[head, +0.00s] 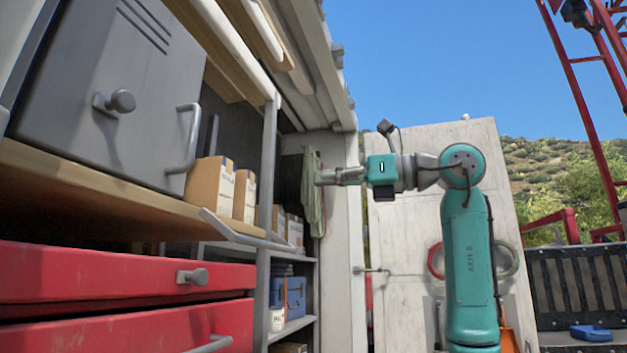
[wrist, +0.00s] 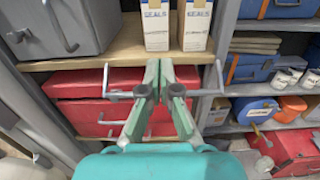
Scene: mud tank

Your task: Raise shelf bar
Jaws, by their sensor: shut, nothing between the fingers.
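The shelf bar (head: 238,233) is a thin grey rail with bent ends. It runs along the front of the wooden shelf (head: 130,190), low at the shelf edge and below the tops of the cardboard boxes. In the wrist view the bar (wrist: 203,92) crosses behind my fingers, with an upturned end on each side. My gripper (head: 318,179) is shut and empty, to the right of the bar in the head view. In the wrist view my gripper (wrist: 159,66) points at the shelf near the middle of the bar. I cannot tell if it touches the bar.
Cardboard boxes (head: 211,185) stand on the shelf behind the bar, beside a grey cabinet (head: 90,80). Red drawers (head: 120,285) with protruding handles are below. A green cloth (head: 312,195) hangs behind my gripper.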

